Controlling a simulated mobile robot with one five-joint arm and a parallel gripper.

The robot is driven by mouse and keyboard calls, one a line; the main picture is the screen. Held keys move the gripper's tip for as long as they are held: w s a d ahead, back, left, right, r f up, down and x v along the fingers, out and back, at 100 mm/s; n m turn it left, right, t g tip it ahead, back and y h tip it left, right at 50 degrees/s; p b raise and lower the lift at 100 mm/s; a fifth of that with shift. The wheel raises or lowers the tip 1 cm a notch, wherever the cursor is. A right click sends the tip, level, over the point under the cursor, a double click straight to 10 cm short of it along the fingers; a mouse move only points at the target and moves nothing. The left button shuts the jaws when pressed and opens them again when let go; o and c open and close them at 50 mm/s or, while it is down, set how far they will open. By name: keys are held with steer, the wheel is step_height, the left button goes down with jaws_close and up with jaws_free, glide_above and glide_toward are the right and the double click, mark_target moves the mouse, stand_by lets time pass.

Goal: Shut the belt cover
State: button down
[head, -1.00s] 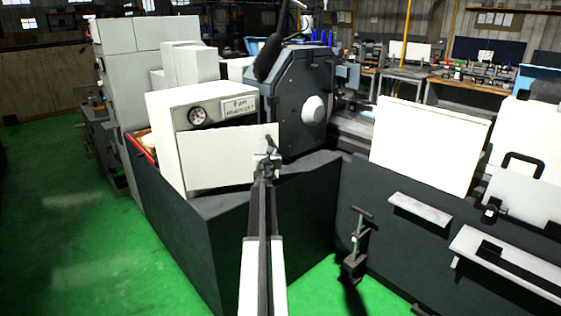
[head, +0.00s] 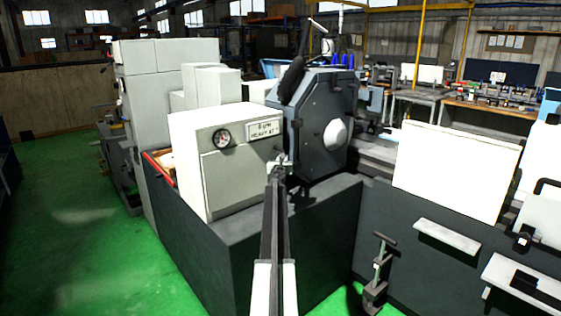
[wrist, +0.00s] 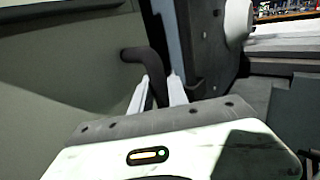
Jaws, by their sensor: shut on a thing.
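The belt cover (head: 240,174) is the pale panel on the front of the light grey box with the round gauge. In the head view it lies about flush with the box front, below a seam; a small gap cannot be ruled out. In the wrist view the cover (wrist: 50,90) fills the left side, with a dark bent handle (wrist: 135,54) standing out near its right edge. My gripper (wrist: 157,92) has its two pale fingers shut on either side of this handle. In the head view my gripper (head: 279,162) is at the cover's right edge, and the handle is hidden there.
The dark grey wheel housing (head: 325,130) stands close right of the cover and my gripper. The dark machine base (head: 225,245) juts out below. A clamp-like stand (head: 378,270) is on the floor at right. Green floor (head: 70,220) is clear at left.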

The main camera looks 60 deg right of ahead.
steer(key=shift+w, duration=0.25)
steer(key=c, duration=1.3)
jaws_free()
steer(key=shift+w+d+f, duration=0.1)
steer(key=shift+w, duration=0.05)
steer(key=v, duration=0.8)
steer(key=shift+s, duration=0.2)
steer(key=shift+d, duration=0.1)
